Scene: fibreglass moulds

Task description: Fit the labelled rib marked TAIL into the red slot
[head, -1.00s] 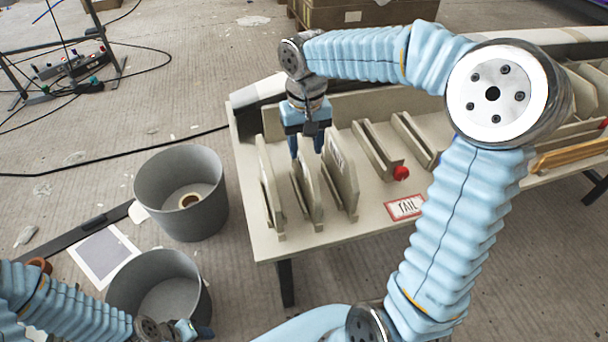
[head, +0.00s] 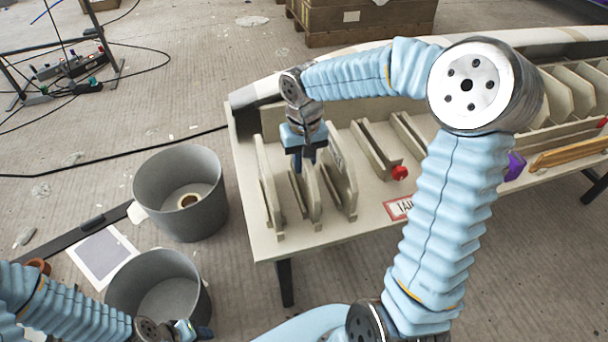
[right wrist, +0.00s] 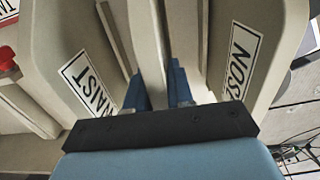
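The red slot (head: 374,152) is an empty pair of upright rails with a red knob (head: 400,173). A red-framed TAIL card (head: 396,208) lies in front, partly hidden by my right arm. Three cream ribs stand in holders at the table's left end. In the right wrist view, the left rib (right wrist: 62,45) reads WAIST and the right rib (right wrist: 270,45) reads NOSE. My right gripper (right wrist: 158,92) is shut on the middle rib (right wrist: 149,45), whose label is hidden; it still stands between the others. My left gripper (head: 190,330) is at the bottom left, its fingers unclear.
Another empty slot (head: 412,135) stands right of the red one. More ribs (head: 575,88) and a purple piece (head: 514,166) are farther right, partly behind my right arm. Two grey bins (head: 180,190) (head: 160,288) stand on the floor left of the table (head: 285,245).

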